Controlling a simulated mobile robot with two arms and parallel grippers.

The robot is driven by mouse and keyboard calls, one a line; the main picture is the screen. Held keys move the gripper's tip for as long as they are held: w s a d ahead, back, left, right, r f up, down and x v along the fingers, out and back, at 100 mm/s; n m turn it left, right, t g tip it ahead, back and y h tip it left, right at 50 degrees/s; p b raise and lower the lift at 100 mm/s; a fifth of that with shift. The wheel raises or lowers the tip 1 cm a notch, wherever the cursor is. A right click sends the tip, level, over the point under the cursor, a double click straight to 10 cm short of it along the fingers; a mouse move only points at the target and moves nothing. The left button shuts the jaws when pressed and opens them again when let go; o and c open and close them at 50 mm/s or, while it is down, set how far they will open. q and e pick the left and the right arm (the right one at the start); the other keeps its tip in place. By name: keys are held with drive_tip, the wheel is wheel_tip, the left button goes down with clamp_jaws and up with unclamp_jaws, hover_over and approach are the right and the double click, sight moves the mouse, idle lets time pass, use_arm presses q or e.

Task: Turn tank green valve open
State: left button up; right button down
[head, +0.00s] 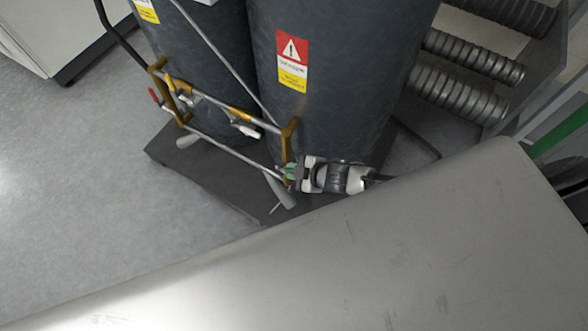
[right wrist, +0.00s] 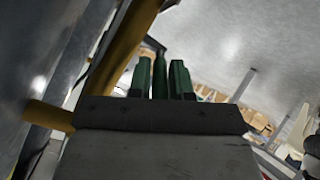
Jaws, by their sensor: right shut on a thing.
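The tank (head: 325,80) is a large dark grey cylinder with a red and yellow warning label. Thin metal pipes with brass-yellow fittings run along its lower front. My right gripper (head: 288,173) is at the low right end of this piping, beside the tank's base. In the right wrist view, my right gripper (right wrist: 160,80) is shut with the green valve handle (right wrist: 159,76) between its two green fingers. The handle is mostly hidden, so its exact angle cannot be told. My left gripper is not in view.
A second dark tank (head: 212,40) stands to the left on the same dark base plate (head: 190,165). A red handle (head: 154,96) sits at the piping's left end. Ribbed hoses (head: 455,95) lie at the right. The floor (head: 70,190) at the left is clear.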

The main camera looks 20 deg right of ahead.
drive_tip(key=c, duration=1)
unclamp_jaws()
drive_tip(key=shift+c, duration=0.2)
drive_tip(key=p+v, duration=0.2)
drive_tip(key=v, duration=0.8)
drive_tip(key=shift+s+d+r, duration=0.25)
drive_tip(key=shift+d, duration=0.05)
drive_tip(key=shift+c, duration=0.2)
